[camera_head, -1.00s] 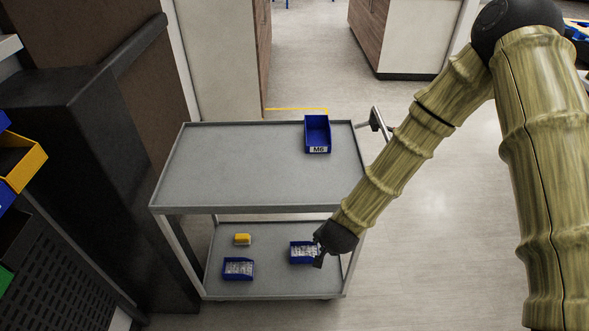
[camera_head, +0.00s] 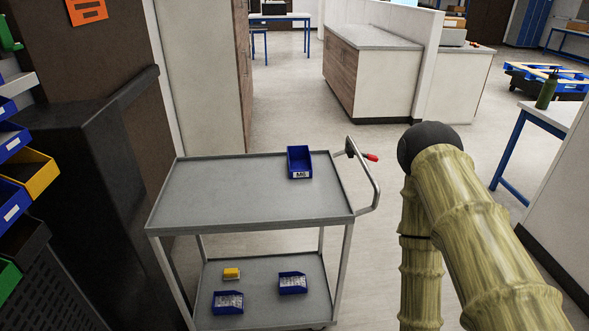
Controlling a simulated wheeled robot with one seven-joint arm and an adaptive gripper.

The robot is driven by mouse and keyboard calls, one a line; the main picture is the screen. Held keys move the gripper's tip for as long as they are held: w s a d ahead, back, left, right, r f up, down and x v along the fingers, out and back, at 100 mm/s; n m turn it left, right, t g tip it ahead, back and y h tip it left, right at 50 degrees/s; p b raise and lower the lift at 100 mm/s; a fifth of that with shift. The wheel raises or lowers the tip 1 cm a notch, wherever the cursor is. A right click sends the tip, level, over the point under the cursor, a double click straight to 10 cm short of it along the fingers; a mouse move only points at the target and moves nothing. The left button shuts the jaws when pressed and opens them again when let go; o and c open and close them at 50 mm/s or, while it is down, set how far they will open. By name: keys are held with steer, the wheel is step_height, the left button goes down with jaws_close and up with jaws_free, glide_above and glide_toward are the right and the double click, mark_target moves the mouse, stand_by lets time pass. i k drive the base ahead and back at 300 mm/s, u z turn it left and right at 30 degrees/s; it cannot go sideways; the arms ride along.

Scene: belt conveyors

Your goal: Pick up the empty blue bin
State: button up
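A blue bin (camera_head: 300,162) with a white M6 label stands near the back right of the grey cart's top shelf (camera_head: 235,195). Its inside looks empty. On the lower shelf (camera_head: 262,267) are a second blue bin (camera_head: 292,283) and a third blue bin (camera_head: 228,303), both with greyish contents. My gripper is not in this view. My arm (camera_head: 425,240) bends on the right side of the picture, and its far part runs down out of the frame, right of the cart and apart from it.
A small yellow bin (camera_head: 231,274) sits on the lower shelf. The cart handle (camera_head: 373,185) sticks out at the right. A dark cabinet (camera_head: 90,190) and racked bins (camera_head: 30,175) stand on the left. A blue-legged table (camera_head: 515,150) is at the right. Floor beyond the cart is clear.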

mark_target(298, 157)
steer(key=u, duration=1.6)
steer(key=i, duration=0.85)
steer(key=z, duration=1.25)
